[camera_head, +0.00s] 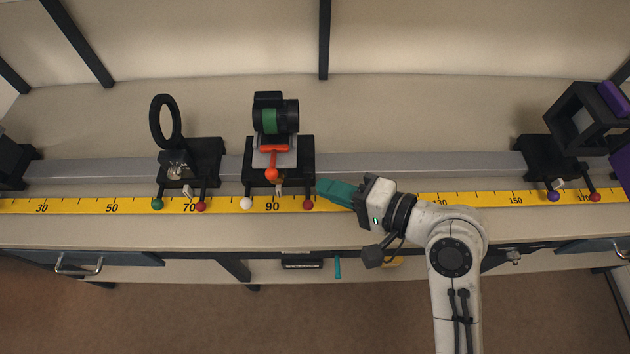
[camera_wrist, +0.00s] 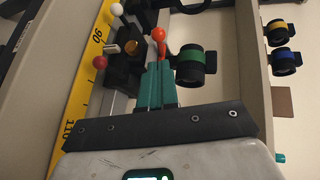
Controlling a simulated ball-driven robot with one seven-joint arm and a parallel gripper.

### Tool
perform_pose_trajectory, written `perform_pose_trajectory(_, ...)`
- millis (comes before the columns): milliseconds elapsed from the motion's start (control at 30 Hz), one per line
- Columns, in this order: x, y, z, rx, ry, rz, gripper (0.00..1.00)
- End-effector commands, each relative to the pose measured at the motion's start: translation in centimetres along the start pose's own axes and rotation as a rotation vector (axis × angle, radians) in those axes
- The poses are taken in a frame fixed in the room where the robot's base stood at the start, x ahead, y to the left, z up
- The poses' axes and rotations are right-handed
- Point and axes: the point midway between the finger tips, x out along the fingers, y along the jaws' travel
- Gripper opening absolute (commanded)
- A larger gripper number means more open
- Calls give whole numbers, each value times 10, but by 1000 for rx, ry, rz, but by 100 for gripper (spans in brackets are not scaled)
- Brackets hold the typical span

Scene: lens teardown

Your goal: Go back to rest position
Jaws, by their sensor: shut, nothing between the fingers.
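My gripper (camera_head: 320,186) has teal fingers and is shut and empty. It is above the yellow ruler, just right of the middle carriage on the rail. In the wrist view the closed fingertips of my gripper (camera_wrist: 160,68) point toward that carriage and its orange-red knob (camera_wrist: 158,34). The black carriage (camera_head: 306,150) bears a dark cylinder with a green band (camera_head: 269,121). The green-banded cylinder also shows in the wrist view (camera_wrist: 190,67). I cannot tell from the pictures whether the fingers touch the carriage.
A grey rail (camera_head: 400,165) runs along the bench behind the yellow ruler (camera_head: 480,198). A carriage with a black ring (camera_head: 155,122) stands left, and a black box-like holder (camera_head: 560,115) right. Yellow-banded (camera_wrist: 277,32) and blue-banded (camera_wrist: 286,61) cylinders show in the wrist view. Drawers line the front.

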Motion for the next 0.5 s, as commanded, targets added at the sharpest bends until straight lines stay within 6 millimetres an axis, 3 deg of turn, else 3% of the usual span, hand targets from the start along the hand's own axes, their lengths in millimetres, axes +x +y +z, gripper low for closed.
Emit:
perform_pose_trajectory(200, -36, 1, -1, 0, 3, -1, 0)
perform_pose_trajectory(500, -51, 0, 0, 0, -1, 0, 0)
